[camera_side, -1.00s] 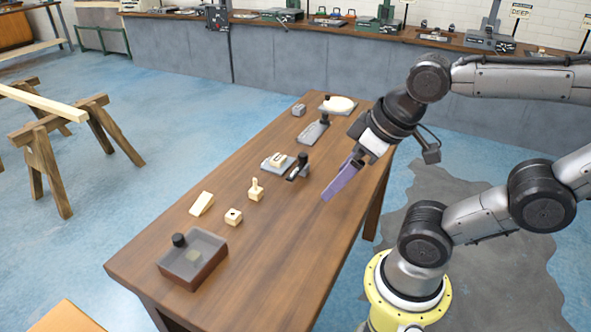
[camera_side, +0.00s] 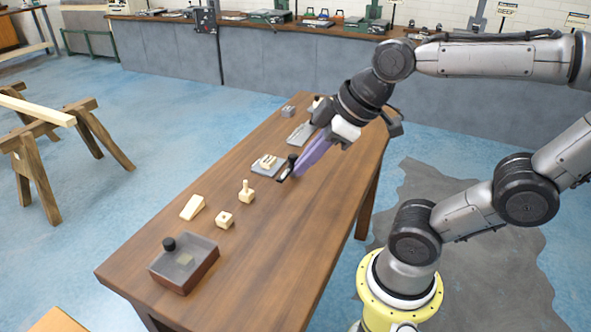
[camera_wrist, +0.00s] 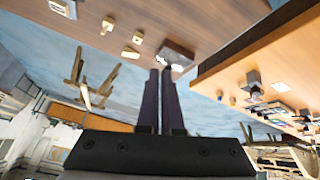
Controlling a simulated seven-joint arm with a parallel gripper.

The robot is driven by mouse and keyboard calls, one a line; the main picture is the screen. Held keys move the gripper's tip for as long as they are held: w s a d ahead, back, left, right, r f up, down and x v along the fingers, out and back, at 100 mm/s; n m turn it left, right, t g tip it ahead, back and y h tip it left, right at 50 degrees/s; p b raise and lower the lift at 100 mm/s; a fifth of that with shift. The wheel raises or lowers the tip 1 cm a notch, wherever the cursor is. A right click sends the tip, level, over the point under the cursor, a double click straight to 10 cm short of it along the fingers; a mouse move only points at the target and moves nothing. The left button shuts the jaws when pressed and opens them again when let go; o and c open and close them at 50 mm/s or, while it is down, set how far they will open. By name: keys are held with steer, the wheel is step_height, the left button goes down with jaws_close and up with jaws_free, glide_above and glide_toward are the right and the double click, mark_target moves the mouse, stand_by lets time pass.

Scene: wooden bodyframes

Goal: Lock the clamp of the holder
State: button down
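The holder (camera_side: 258,171) is a grey plate on the wooden table with a light wooden piece on it. Its black clamp (camera_side: 290,163) stands at the plate's right side, partly hidden by my fingers. My gripper (camera_side: 298,174) has long purple fingers pointing down-left, with the tips beside the clamp; whether they touch it I cannot tell. In the wrist view my gripper (camera_wrist: 159,70) shows both fingers nearly parallel and close together, with nothing clearly between them. The holder (camera_wrist: 62,8) appears at the upper left edge there; its clamp is not clear.
A peg piece (camera_side: 246,192), a small wooden block (camera_side: 224,220) and a wedge (camera_side: 192,207) lie left of the holder. A box with a black knob (camera_side: 186,268) stands at the near end. More grey fixtures (camera_side: 300,133) stand farther back. The table's near right is clear.

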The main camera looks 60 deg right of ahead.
mark_target(287, 168)
steer(key=w+d+f, duration=0.2)
steer(key=w+d, duration=0.4)
steer(key=w, duration=0.2)
steer(key=s+d+f+m+g, duration=0.1)
steer(key=d+f+m, duration=0.1)
steer(key=d+f, duration=0.4)
steer(key=d+f+m+g+h, duration=0.1)
steer(key=d+f, duration=0.5)
steer(key=d, duration=0.8)
steer(key=shift+s+f+m, duration=0.15)
steer(key=shift+s+m, duration=0.25)
steer(key=shift+m, duration=0.5)
steer(key=x, duration=0.9)
steer(key=shift+a+f, duration=0.1)
steer(key=shift+f, duration=0.3)
steer(key=w, duration=0.3)
steer(key=shift+w+f, duration=0.1)
steer(key=shift+w, duration=0.55)
